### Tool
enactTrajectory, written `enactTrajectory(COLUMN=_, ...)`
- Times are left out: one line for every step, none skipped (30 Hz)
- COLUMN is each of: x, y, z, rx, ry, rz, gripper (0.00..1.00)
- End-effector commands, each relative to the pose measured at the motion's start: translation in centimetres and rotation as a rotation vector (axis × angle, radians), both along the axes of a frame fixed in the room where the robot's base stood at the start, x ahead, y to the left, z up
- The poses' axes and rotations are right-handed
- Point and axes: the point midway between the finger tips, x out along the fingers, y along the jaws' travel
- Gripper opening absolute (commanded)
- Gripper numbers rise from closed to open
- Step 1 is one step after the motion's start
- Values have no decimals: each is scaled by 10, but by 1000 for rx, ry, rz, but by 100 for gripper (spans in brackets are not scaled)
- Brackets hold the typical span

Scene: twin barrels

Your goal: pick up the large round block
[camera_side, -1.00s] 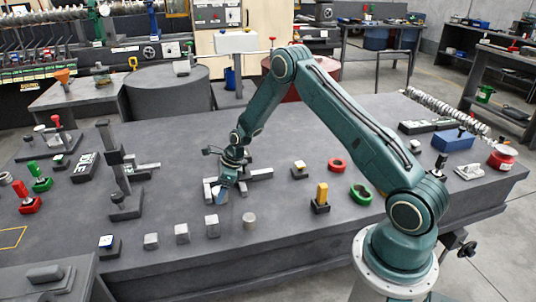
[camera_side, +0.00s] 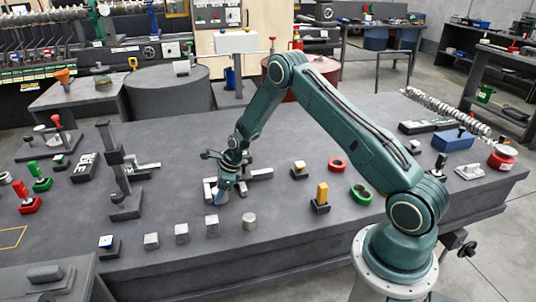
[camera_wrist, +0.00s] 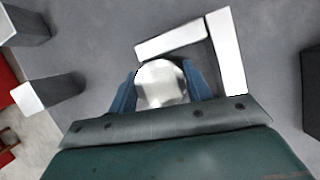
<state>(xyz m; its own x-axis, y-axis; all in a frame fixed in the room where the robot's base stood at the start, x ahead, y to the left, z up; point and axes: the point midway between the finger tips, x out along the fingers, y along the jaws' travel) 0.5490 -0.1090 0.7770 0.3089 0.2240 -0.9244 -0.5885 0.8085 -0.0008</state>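A pale round block (camera_wrist: 162,84) shows in the wrist view between the two blue fingers of my gripper (camera_wrist: 161,88). One finger stands on each side of it, with no clear grip on it. In the side view my gripper (camera_side: 220,196) is low over the table, and its fingers hide whatever is between them. A short grey round block (camera_side: 249,221) stands upright on the table, to the right of and nearer than my gripper. I cannot tell which round block is larger.
Pale bars in an L shape (camera_wrist: 230,50) lie close beside the fingers. Several grey cubes (camera_side: 182,233) stand in a row in front. A dark post (camera_side: 125,185) rises to the left, and a yellow-topped block (camera_side: 321,195) stands to the right.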

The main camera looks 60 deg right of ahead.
Motion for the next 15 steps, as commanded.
enactTrajectory(x=0, y=0, z=0, rx=0, ry=0, rz=0, gripper=16)
enactTrajectory(x=0, y=0, z=0, rx=0, ry=0, rz=0, gripper=10)
enactTrajectory(x=0, y=0, z=0, rx=0, ry=0, rz=0, gripper=2)
enactTrajectory(x=1, y=0, z=2, rx=-1, ry=-5, rz=1, gripper=1)
enactTrajectory(x=1, y=0, z=2, rx=-1, ry=-5, rz=1, gripper=1)
enactTrajectory(x=1, y=0, z=2, rx=-1, ry=-5, rz=1, gripper=1)
enactTrajectory(x=1, y=0, z=2, rx=-1, ry=-4, rz=0, gripper=1)
enactTrajectory(x=1, y=0, z=2, rx=-1, ry=-4, rz=0, gripper=1)
enactTrajectory(x=1, y=0, z=2, rx=-1, ry=-4, rz=0, gripper=1)
enactTrajectory(x=1, y=0, z=2, rx=-1, ry=-4, rz=0, gripper=1)
enactTrajectory(x=1, y=0, z=2, rx=-1, ry=-5, rz=1, gripper=1)
enactTrajectory(x=1, y=0, z=3, rx=-1, ry=-5, rz=1, gripper=1)
enactTrajectory(x=1, y=0, z=3, rx=-1, ry=-5, rz=1, gripper=1)
enactTrajectory(x=2, y=0, z=4, rx=-1, ry=-5, rz=1, gripper=1)
enactTrajectory(x=2, y=0, z=5, rx=-1, ry=-5, rz=1, gripper=1)
